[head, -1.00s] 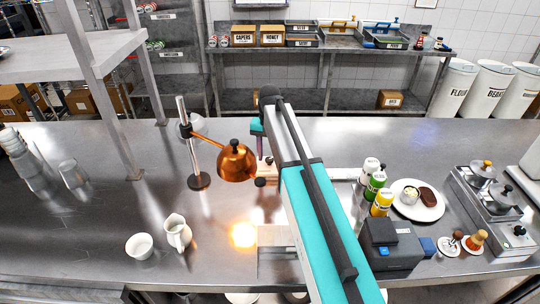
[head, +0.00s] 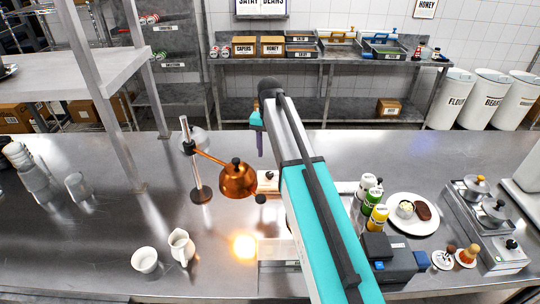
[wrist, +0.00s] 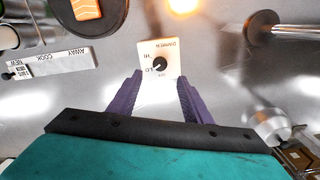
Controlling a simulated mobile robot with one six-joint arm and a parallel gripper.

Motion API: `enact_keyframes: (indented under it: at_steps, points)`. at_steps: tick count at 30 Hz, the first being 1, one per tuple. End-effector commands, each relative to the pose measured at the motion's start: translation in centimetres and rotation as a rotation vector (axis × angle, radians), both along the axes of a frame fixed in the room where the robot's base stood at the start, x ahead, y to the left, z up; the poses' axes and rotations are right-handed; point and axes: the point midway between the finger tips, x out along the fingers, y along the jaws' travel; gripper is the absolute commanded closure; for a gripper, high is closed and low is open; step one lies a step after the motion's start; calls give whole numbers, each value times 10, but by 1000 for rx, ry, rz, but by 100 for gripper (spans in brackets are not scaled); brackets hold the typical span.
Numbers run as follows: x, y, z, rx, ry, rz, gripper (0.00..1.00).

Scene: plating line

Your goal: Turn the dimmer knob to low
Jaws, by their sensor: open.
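The dimmer (wrist: 151,52) is a pale square plate on the counter, with a small black knob (wrist: 159,64) and printed HI and LO marks. The knob's pointer is too small to read for certain. In the head view the plate (head: 264,187) shows beside the copper lamp, partly hidden by my arm. My gripper (wrist: 159,77) is open and empty. Its two purple fingers are spread in the wrist view, with the plate between and beyond their tips, apart from the knob. In the head view the gripper (head: 260,145) points down behind the plate.
A copper heat lamp (head: 238,180) on a stand is close left of the dimmer and lights a bright spot on the counter (head: 330,148). A cup (head: 145,260) and a jug (head: 181,246) stand front left. Bottles (head: 375,210) and a plate (head: 432,228) lie right of my arm.

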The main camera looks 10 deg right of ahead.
Motion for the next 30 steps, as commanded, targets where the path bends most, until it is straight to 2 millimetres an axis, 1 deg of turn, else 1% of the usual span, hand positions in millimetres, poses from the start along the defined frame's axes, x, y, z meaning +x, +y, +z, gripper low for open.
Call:
enact_keyframes:
  at_steps: [1,3,10,15,30]
  points:
    - [1,0,13,0,-2,0,55]
    - [1,0,23,0,-2,0,55]
    - [1,0,40,0,-2,0,55]
    - [0,0,44,0,-1,-1,55]
    - [0,0,44,0,-1,-1,55]
